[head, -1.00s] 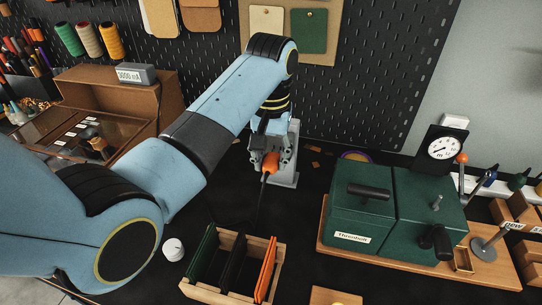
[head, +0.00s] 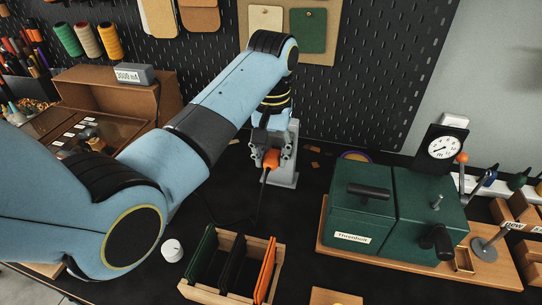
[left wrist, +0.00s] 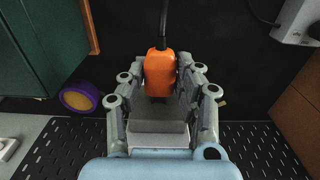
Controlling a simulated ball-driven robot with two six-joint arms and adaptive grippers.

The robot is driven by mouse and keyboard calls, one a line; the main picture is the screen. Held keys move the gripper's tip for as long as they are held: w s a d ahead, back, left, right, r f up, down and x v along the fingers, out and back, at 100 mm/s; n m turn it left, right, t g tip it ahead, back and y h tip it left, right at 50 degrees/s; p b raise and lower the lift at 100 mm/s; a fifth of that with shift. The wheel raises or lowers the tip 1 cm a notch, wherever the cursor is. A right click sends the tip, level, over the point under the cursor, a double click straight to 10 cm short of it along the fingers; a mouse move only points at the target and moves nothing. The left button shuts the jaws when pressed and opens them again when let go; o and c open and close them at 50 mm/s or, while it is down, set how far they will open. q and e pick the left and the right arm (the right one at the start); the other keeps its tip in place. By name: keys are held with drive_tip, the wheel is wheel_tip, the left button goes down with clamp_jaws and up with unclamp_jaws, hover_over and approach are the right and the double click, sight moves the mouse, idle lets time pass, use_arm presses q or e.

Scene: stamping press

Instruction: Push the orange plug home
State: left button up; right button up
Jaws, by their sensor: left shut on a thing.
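The orange plug (head: 271,158) is at the middle of the bench, below my left forearm, with a black cable trailing from its near end. My left gripper (head: 270,150) is shut on the plug. In the left wrist view the plug (left wrist: 160,68) sits between the two grey fingers of my left gripper (left wrist: 160,82), its cable running away at the top. A pale grey upright block (head: 288,168) stands right behind and beside the plug in the head view. The gripper hides the plug's far end, so I cannot tell how deep it sits. My right gripper is not in view.
A wooden rack (head: 222,293) with green, black and orange strips stands in front. Green boxes (head: 360,215) on a wooden board stand right, beside a dial gauge (head: 443,149). A wooden cabinet (head: 150,95) stands left. A purple-and-yellow roll (left wrist: 80,97) lies near the pegboard.

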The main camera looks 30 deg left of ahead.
use_arm(q)
drive_tip(key=shift+w+a, duration=0.15)
drive_tip(key=shift+w, duration=0.45)
drive_tip(key=shift+w+r, duration=0.1)
drive_tip(key=shift+w, duration=0.05)
drive_tip(key=o, duration=1.2)
wheel_tip(320, 180, up, 7)
drive_tip(key=shift+r, duration=0.2)
